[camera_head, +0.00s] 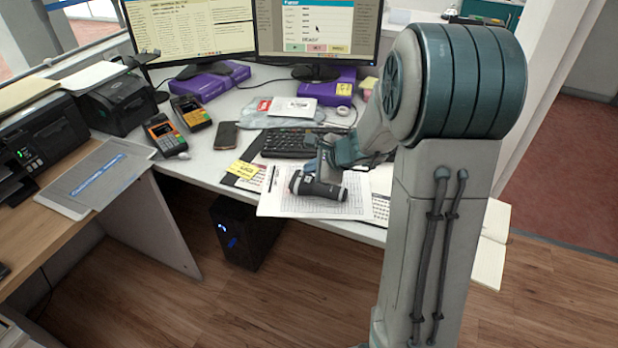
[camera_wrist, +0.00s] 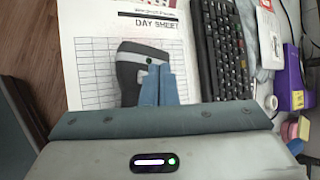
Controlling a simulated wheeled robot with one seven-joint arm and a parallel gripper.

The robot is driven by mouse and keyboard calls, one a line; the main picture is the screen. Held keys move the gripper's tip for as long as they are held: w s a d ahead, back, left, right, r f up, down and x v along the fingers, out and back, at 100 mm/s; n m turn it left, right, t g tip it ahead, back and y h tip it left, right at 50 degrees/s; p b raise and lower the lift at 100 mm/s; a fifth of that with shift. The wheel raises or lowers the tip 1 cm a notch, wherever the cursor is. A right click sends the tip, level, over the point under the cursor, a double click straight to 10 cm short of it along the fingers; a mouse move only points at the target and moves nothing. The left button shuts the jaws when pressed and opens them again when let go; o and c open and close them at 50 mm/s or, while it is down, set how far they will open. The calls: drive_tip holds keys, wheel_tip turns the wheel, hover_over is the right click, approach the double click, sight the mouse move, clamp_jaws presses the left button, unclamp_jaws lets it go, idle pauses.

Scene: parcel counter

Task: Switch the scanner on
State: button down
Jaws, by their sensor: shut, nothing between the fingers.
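The scanner (camera_head: 318,188), a dark handheld device with a lighter grey band, lies on the printed day sheet (camera_head: 270,207) near the counter's front edge. It also shows in the wrist view (camera_wrist: 130,73), partly hidden behind my fingers. My gripper (camera_head: 321,170) is shut and empty, with its blue fingertips (camera_wrist: 158,72) over the scanner's body, close to the grey band. I cannot tell whether the fingertips touch it. A small round mark shows on the band near the fingertips. No lit light is visible on the scanner.
A black keyboard (camera_head: 290,143) lies just behind the scanner. A phone (camera_head: 227,135), two card terminals (camera_head: 163,134) and purple boxes (camera_head: 205,83) stand further left and back. Two monitors (camera_head: 318,30) stand at the back. A dark computer case (camera_head: 247,232) stands under the counter.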

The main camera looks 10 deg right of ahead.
sight(311, 183)
wheel_tip(311, 183, up, 6)
drive_tip(key=p, duration=0.4)
drive_tip(key=shift+p, duration=0.3)
